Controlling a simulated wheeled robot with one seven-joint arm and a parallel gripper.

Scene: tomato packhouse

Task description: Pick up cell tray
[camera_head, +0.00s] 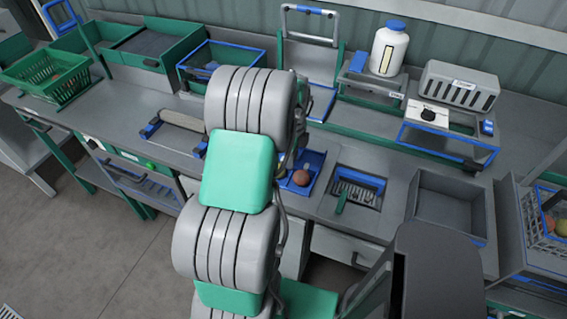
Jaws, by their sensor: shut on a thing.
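My arm stands in the middle of the head view and covers a strip of the bench. Its end and my gripper are hidden behind its grey links, so the fingers and anything between them do not show. A small blue tray (314,163) shows just right of the arm, with a round reddish-brown fruit (301,177) at its near left. It may be the cell tray, but I cannot tell for sure. The left part of this tray is hidden by the arm.
A blue-framed recess (362,182) and a grey bin (450,206) lie to the right. A white bottle (388,48), grey slotted box (459,87) and blue-framed stand (447,137) are behind. Green crate (46,76) is far left.

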